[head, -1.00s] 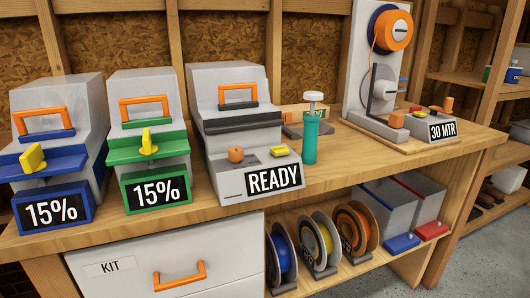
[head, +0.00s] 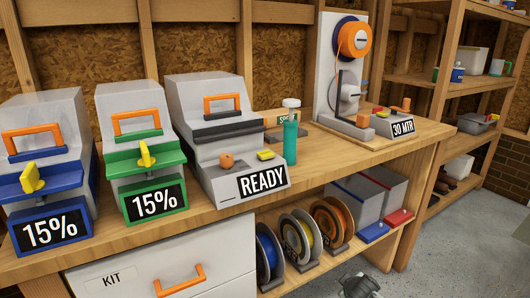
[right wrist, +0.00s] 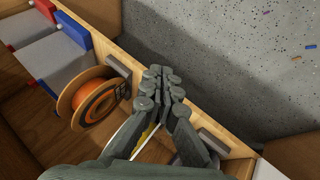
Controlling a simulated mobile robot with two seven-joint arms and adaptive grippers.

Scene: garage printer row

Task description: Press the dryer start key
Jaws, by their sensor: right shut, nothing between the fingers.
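The dryer (head: 228,140) is the light grey machine with a READY sign (head: 263,181), standing on the bench. Its front ledge bears a round orange knob (head: 226,161) and a small yellow key (head: 266,155); which is the start key is not labelled. My right gripper (head: 357,283) shows at the bottom edge of the head view, low in front of the bench and well below and right of the dryer. In the right wrist view its fingers (right wrist: 162,75) are shut and empty, over the lower shelf's front edge. My left gripper is not in view.
A teal bottle (head: 290,143) stands close right of the dryer. Two 15% machines, green (head: 157,203) and blue (head: 50,232), stand to its left. A winder (head: 403,127) marked 30 MTR is further right. Spools (head: 331,222) and boxes (head: 382,197) fill the lower shelf.

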